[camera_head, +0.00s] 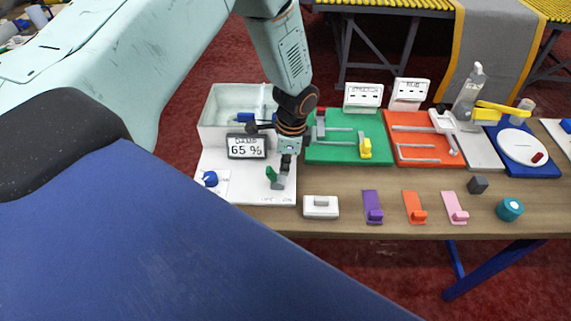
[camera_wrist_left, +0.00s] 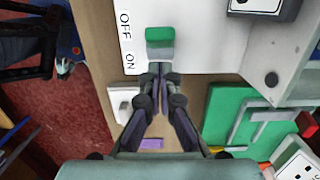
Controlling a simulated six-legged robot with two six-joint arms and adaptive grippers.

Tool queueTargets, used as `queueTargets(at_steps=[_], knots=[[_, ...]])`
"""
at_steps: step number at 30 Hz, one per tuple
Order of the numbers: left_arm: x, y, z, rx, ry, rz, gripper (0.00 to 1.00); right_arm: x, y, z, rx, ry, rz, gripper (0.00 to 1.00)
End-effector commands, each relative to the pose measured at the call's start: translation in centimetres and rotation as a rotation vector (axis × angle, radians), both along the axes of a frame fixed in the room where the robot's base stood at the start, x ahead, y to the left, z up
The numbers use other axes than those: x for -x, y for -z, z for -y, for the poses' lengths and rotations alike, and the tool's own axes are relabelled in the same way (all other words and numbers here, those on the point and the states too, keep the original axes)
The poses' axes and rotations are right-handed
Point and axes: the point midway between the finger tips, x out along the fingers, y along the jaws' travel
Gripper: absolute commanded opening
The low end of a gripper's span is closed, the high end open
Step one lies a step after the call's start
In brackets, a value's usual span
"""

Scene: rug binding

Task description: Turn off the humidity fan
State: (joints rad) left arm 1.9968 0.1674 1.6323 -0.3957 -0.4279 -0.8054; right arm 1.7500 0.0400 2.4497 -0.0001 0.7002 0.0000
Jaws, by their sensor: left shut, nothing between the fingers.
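The white damp station (camera_head: 246,190) lies at the left of the bench, with a display (camera_head: 247,146) reading "DAMP 65 %" and a blue knob (camera_head: 210,179). A green-and-grey switch (camera_head: 271,174) stands near its right edge. In the left wrist view the switch (camera_wrist_left: 160,38) sits beside an OFF/ON label (camera_wrist_left: 127,42), its green part towards OFF and its grey part nearer ON. I cannot tell its setting for sure. My left gripper (camera_head: 285,166) is shut and empty, its fingertips (camera_wrist_left: 160,70) close to the switch's grey side; contact is unclear. My right gripper is out of view.
A white bin (camera_head: 205,130) stands behind the station. Green (camera_head: 345,126) and orange (camera_head: 410,152) boards lie to the right. A white block (camera_head: 320,212), purple (camera_head: 372,206), orange and pink hooks, and a teal roll (camera_head: 510,209) line the front edge.

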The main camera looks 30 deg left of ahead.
Motion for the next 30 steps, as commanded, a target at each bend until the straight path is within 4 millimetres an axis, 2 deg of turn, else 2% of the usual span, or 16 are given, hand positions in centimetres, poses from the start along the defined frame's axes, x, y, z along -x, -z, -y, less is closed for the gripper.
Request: queueTargets(at_steps=[10, 23, 30], knots=[[0.1, -1.6, 0.0, -0.001, 0.001, -0.001, 0.00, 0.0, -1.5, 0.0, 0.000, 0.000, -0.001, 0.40], [0.1, -1.7, 0.1, -0.001, 0.000, -0.001, 0.00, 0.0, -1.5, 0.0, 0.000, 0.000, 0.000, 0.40], [0.1, -2.5, 0.7, -0.002, -0.002, -0.001, 0.00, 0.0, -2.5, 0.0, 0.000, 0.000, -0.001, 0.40]])
